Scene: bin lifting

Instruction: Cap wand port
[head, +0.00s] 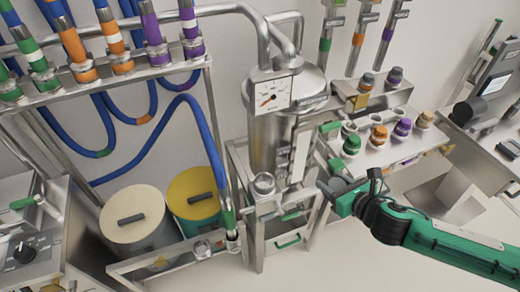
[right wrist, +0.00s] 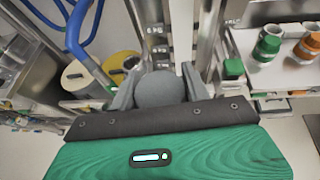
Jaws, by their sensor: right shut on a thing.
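My right gripper (head: 328,188) is in front of the steel vessel's stand, to the right of a round steel port (head: 264,185) on a short pipe. In the right wrist view its fingers (right wrist: 158,88) are shut on a rounded grey cap-like piece (right wrist: 160,84). In the head view this piece is too small and hidden to make out. A second steel fitting (head: 202,247) is low on the front frame. Beside it, a green-banded wand (head: 229,218) on a blue hose stands in a holder. I cannot tell which fitting is the wand port. My left gripper is not in view.
The steel vessel (head: 283,125) with a gauge stands behind the gripper. A shelf (head: 380,158) at right holds several coloured caps, including a green one (head: 352,145). Two lidded bins (head: 132,215) stand at left below blue hoses. The floor at lower centre is clear.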

